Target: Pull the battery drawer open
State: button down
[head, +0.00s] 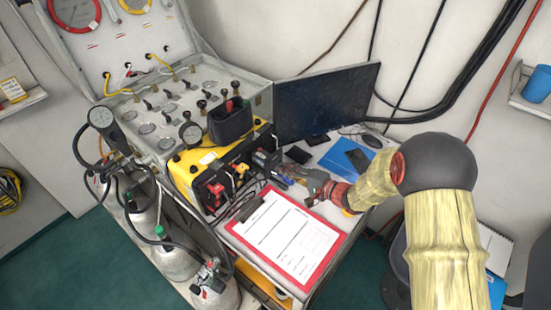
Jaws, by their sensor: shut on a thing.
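A yellow case (185,183) with a dark front panel stands on the bench and faces right. A small dark block (266,160), which looks like the battery drawer, stands out at the right end of that panel. My arm reaches in from the right. My gripper (287,175) is low over the bench in front of the panel, its fingers pointing left toward the block. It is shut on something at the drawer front. The contact is small and partly hidden, and I cannot tell how far out the drawer stands.
A red clipboard (288,232) with a white sheet lies just in front of my gripper. A dark monitor (326,100) stands behind it. A blue folder (345,158) with a dark device lies to the right. Yellow and red connectors (214,188) and cables crowd the panel's left side.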

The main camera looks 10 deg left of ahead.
jog(key=shift+s+d+f+p, duration=0.1)
jog(key=shift+s+d+p, duration=0.35)
jog(key=shift+d, duration=0.35)
jog(key=c, duration=2)
grip_release()
jog(key=v, duration=1.2)
